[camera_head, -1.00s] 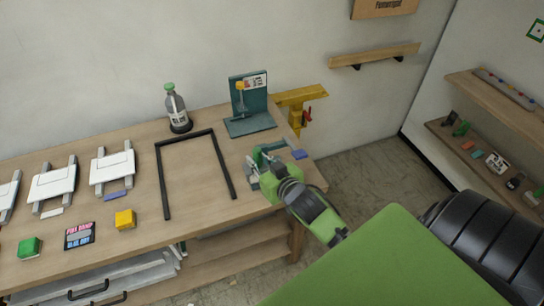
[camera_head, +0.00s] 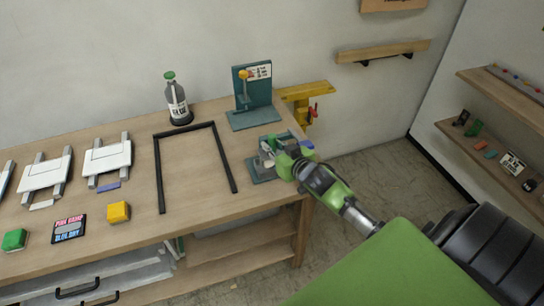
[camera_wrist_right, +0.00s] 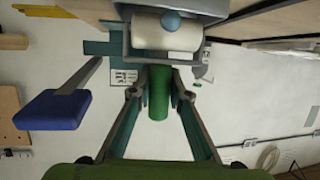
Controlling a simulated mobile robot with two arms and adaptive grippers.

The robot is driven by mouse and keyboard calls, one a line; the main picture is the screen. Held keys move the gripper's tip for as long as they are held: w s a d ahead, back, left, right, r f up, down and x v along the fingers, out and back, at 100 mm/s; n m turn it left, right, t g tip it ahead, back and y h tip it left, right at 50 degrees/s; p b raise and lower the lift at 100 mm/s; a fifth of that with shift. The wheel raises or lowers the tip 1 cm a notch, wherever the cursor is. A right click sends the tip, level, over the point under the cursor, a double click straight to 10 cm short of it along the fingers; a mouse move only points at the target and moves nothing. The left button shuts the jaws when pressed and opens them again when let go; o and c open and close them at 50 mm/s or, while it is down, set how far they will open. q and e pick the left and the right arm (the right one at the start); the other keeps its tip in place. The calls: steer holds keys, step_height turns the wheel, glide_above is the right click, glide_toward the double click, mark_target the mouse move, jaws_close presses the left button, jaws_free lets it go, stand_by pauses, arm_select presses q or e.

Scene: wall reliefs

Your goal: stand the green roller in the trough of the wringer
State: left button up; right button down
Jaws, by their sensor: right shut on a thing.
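The wringer (camera_head: 262,172) stands on the right end of the workbench, with a teal base and a lever with a blue handle (camera_wrist_right: 52,110). In the right wrist view its grey housing with a pale roller and a blue knob (camera_wrist_right: 171,22) fills the top. My right gripper (camera_head: 283,158) is at the wringer, partly covering it in the head view. Its fingers are shut on the green roller (camera_wrist_right: 158,94), which shows between them in the right wrist view, close to the wringer. I cannot tell whether the roller touches the trough. My left gripper is not in view.
A black frame (camera_head: 159,178) lies on the workbench (camera_head: 195,165) left of the wringer. A yellow block (camera_head: 118,211) lies near the front.

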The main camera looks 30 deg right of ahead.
step_height(320, 180, down, 3)
steer(key=shift+a+r+b, duration=0.1)
steer(key=shift+b, duration=1)
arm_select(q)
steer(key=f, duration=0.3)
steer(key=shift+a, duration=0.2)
arm_select(e)
steer(key=shift+r, duration=0.1)
steer(key=shift+f, duration=0.35)
steer(key=c, duration=1.9)
jaws_free()
steer(key=shift+f, duration=0.1)
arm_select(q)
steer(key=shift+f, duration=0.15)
